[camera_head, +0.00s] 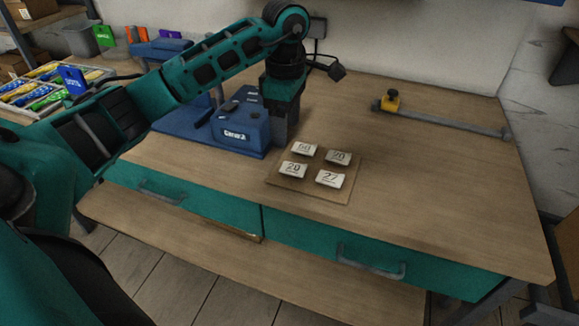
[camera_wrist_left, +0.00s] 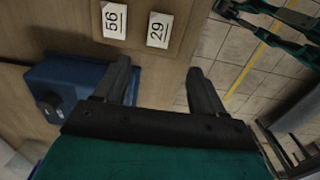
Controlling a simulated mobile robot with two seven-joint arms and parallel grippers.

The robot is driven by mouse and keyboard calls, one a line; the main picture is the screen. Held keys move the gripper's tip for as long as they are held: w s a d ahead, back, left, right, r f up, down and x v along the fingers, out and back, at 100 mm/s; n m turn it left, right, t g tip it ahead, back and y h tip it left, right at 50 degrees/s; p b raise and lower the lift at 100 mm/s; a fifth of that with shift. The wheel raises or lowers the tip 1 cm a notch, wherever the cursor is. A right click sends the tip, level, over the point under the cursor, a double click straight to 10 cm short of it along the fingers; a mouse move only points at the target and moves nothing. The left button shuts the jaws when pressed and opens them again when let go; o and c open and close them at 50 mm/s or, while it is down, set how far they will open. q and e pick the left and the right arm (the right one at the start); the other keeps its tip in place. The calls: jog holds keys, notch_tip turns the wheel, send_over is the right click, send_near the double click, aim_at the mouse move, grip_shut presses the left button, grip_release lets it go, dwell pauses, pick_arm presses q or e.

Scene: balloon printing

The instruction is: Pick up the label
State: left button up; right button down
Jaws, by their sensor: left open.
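Several small white number labels lie on a thin brown board (camera_head: 312,189) on the workbench. Label 56 (camera_head: 304,149) is at the back left and label 29 (camera_head: 293,170) at the front left. Label 27 (camera_head: 329,179) is at the front right; another label (camera_head: 339,158) is at the back right. My left gripper (camera_head: 281,140) points down just left of the board, beside the blue machine. In the left wrist view it (camera_wrist_left: 160,67) is open and empty, with label 56 (camera_wrist_left: 114,20) and label 29 (camera_wrist_left: 158,30) beyond its fingertips. My right gripper does not show.
The blue machine (camera_head: 240,125) stands close on the left of my left gripper. A metal bar with a yellow slider (camera_head: 389,101) lies at the back right. A divided tray (camera_head: 40,88) of coloured items is at the far left.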

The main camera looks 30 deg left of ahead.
aim_at(287, 166)
pick_arm(q)
jog(key=f, duration=0.9)
jog(key=shift+w+a+f, duration=0.1)
jog(key=shift+w+f, duration=0.1)
jog(key=shift+f, duration=0.1)
jog(key=shift+f, duration=0.25)
jog(key=shift+c, duration=0.5)
jog(key=c, duration=1)
